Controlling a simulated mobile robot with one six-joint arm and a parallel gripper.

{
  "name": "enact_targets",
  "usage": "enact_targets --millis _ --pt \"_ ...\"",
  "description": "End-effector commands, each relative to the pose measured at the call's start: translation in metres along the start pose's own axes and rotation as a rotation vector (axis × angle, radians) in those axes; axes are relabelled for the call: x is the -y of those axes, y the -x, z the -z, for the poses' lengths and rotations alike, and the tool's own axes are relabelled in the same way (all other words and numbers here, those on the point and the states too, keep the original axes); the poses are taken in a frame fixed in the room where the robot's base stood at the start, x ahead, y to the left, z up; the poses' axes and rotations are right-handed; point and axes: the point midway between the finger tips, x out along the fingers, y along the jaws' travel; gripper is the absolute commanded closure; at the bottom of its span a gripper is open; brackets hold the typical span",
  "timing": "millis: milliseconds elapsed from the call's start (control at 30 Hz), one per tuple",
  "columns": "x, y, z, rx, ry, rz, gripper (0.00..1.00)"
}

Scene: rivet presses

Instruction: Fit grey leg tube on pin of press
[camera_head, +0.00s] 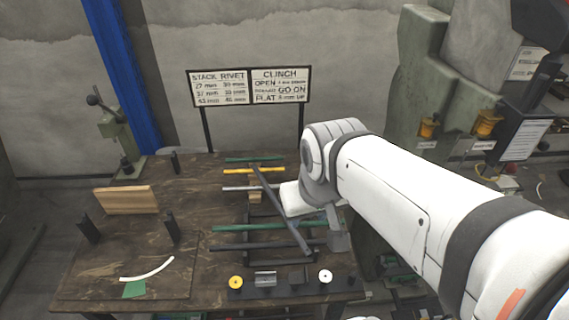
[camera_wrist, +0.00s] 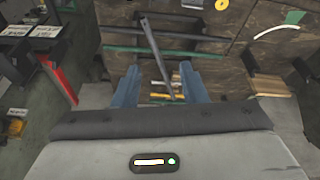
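A light grey tube (camera_head: 240,188) lies across the rack on the wooden table, partly hidden by my wrist. A dark grey tube (camera_head: 283,208) lies slantwise over the other tubes. In the wrist view this slanting tube (camera_wrist: 156,55) runs between the fingers of my gripper (camera_wrist: 158,70). The fingers stand wide apart, with clear gaps on both sides of the tube. I cannot tell how far below them it is. A large grey-green press (camera_head: 412,85) stands at the right, partly behind my arm. I cannot make out its pin.
Green (camera_head: 240,228), yellow (camera_head: 240,170) and black (camera_head: 262,250) tubes lie on the rack. A strip with small parts (camera_head: 265,279) sits at the front edge. A wooden block (camera_head: 126,200) and black posts (camera_head: 88,229) stand left. A sign (camera_head: 249,87) stands behind.

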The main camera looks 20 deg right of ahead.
Motion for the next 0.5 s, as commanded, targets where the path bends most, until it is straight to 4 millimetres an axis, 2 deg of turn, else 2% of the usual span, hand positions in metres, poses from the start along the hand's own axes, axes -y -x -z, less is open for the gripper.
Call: enact_targets --millis 267,367,500 --pt "0.000 -0.002 0.005 0.004 0.003 0.001 0.57" --pt "0.000 -0.009 0.018 0.016 0.014 0.003 0.57" --pt "0.001 -0.030 0.052 0.039 0.040 0.009 0.57"
